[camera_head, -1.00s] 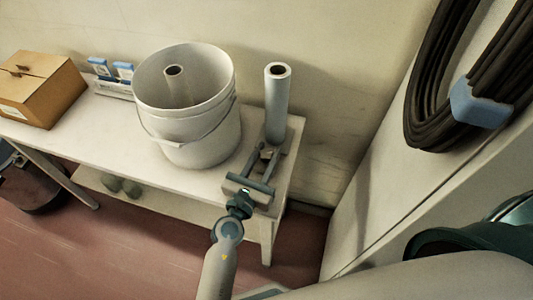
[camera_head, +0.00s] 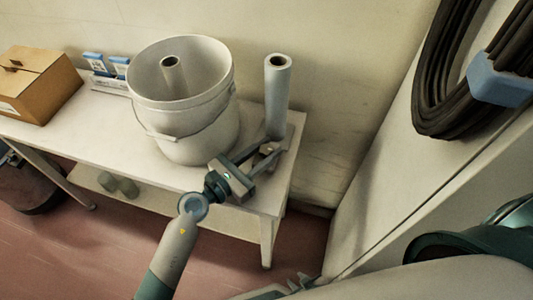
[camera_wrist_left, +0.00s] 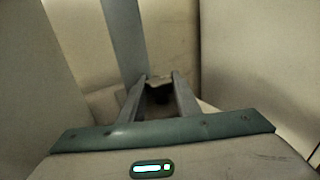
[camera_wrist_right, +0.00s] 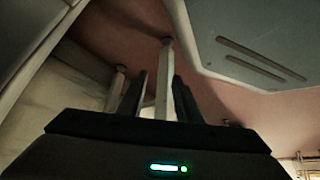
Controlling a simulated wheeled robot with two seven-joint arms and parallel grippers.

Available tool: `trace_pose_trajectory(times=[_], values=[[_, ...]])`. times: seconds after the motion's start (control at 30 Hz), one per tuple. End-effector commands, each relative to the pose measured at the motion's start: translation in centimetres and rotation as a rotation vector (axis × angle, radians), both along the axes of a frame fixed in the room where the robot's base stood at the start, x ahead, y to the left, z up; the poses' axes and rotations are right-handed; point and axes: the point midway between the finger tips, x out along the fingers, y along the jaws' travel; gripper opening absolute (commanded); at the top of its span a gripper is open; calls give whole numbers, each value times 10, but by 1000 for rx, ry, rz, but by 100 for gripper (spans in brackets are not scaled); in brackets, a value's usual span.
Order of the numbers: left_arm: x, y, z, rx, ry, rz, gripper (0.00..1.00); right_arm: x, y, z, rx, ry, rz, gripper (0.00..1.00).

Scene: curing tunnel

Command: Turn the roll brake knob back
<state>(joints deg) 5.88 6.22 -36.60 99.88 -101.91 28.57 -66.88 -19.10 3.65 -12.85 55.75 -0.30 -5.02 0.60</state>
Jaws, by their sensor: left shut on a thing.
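A pale upright roll (camera_head: 277,100) with a dark hollow core stands at the right end of the white bench. It also shows as a blue-grey band in the left wrist view (camera_wrist_left: 124,40). The small dark brake knob (camera_wrist_left: 160,84) is beside the foot of the roll, mostly hidden between the fingers. My left gripper (camera_head: 268,153) is shut on it, reaching in from the lower left. The left wrist view shows both fingertips (camera_wrist_left: 160,80) on either side of the knob. My right gripper (camera_wrist_right: 158,85) is open and empty, low in front of the bench.
A white bucket (camera_head: 185,135) with a tube in it stands close left of my left gripper. A cardboard box (camera_head: 38,85) and small blue-white boxes (camera_head: 106,72) are farther left. A black cable coil (camera_head: 430,80) hangs on the right panel. The bench front (camera_head: 130,165) is clear.

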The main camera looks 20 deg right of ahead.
Motion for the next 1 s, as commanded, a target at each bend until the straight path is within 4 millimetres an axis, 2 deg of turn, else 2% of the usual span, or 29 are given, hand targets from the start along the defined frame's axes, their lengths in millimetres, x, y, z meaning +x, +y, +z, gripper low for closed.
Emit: trace_pose_trajectory(times=[0.1,0.3,0.73,0.77,0.8,0.83,1.0], values=[[1,1,-4,4,-3,-51,7,27,12,8,24,-72,1,31],[0,0,-2,1,0,-101,7,51,23,23,48,-143,1,31],[-1,0,-1,1,2,-114,7,51,22,23,44,-137,0,31],[-1,0,-1,1,2,-113,34,51,22,23,44,-137,0,31],[-1,0,-1,1,2,-113,44,51,22,23,44,-137,0,31],[-1,0,-1,1,2,-113,48,51,22,23,44,-137,0,31],[0,0,-1,1,0,-113,48,51,22,23,44,-136,0,31]])
